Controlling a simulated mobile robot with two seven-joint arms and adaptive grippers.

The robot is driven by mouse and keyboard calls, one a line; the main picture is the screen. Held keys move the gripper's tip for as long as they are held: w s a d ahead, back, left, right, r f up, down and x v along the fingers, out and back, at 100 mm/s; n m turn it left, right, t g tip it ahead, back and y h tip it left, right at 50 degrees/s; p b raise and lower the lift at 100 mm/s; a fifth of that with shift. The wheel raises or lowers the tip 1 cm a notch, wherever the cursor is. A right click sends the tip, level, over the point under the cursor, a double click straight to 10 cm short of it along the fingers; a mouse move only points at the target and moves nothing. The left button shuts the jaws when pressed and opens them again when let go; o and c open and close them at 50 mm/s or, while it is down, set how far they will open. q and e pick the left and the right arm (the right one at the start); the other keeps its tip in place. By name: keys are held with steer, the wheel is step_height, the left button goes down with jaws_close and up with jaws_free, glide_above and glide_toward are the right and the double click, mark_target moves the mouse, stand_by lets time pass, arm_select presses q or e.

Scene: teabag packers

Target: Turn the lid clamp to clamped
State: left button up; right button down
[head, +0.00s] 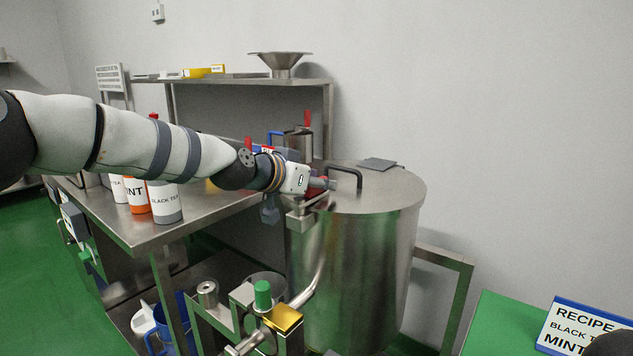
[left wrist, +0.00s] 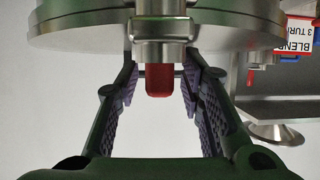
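The lid clamp (left wrist: 159,80) has a red grip and a metal bracket at the rim of the steel drum's lid (head: 382,188). In the head view the clamp is mostly hidden by my left gripper (head: 325,185), which reaches in from the left at the rim. In the left wrist view my left gripper (left wrist: 159,82) is open, with one finger on each side of the red grip. A gap shows between the grip and each finger. The lid also shows in the left wrist view (left wrist: 75,22), lying on the drum.
A black lid handle (head: 345,168) stands close to my gripper. A steel table (head: 130,228) with tea bottles (head: 165,203) lies under my left arm. A shelf with a funnel (head: 281,64) is behind. A recipe sign (head: 580,330) stands on a green surface at right.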

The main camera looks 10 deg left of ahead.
arm_select(q)
steer(key=v, duration=1.2)
